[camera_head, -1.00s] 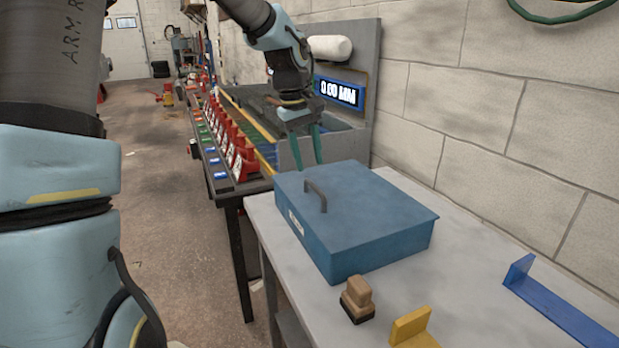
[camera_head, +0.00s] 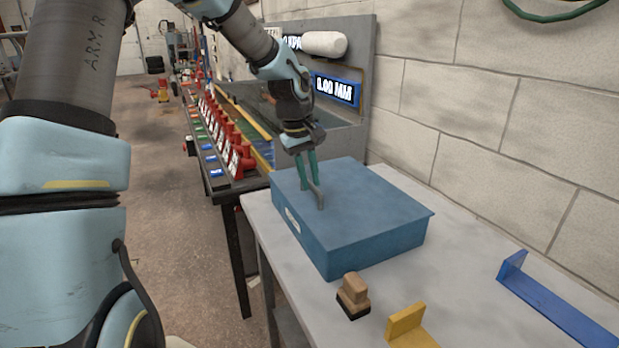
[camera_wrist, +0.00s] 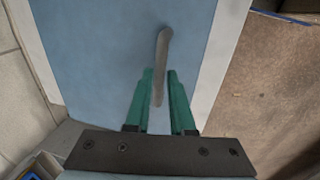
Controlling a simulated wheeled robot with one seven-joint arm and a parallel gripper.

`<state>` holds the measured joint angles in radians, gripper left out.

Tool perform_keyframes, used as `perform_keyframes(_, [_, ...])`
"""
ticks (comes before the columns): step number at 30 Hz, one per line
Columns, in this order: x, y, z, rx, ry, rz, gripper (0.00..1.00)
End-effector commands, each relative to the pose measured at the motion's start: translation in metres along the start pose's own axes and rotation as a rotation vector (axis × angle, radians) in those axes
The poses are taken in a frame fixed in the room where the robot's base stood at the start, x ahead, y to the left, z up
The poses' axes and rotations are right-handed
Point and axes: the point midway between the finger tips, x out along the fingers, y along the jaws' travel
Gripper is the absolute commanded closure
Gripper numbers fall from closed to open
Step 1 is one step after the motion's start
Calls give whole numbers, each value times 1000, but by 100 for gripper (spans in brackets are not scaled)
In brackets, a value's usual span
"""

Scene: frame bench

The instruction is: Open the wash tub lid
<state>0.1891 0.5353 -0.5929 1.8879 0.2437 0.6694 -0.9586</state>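The wash tub (camera_head: 350,245) is a blue box on the grey bench, with its flat blue lid (camera_head: 375,200) shut. A grey bar handle (camera_head: 320,199) stands on the lid near its left edge; it also shows in the wrist view (camera_wrist: 163,50). My gripper (camera_head: 309,186) points down at the handle with its two green fingers. In the wrist view my gripper (camera_wrist: 159,75) is open, its fingers apart on either side of the handle. Whether either finger touches the handle is hard to tell.
A wooden-handled brush or block (camera_head: 353,295), a yellow bracket (camera_head: 408,322) and a blue bracket (camera_head: 545,300) lie on the bench (camera_head: 460,275) in front and right of the tub. A block wall stands behind. A display panel (camera_head: 337,90) rises beyond the tub.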

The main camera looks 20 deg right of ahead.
Motion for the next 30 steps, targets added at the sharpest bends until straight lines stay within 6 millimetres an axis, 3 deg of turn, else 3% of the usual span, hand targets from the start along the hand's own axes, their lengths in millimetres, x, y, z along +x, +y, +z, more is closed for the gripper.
perform_keyframes(6, [0,0,0,0,0,0,100])
perform_keyframes(30, [0,0,0,0,0,-1,100])
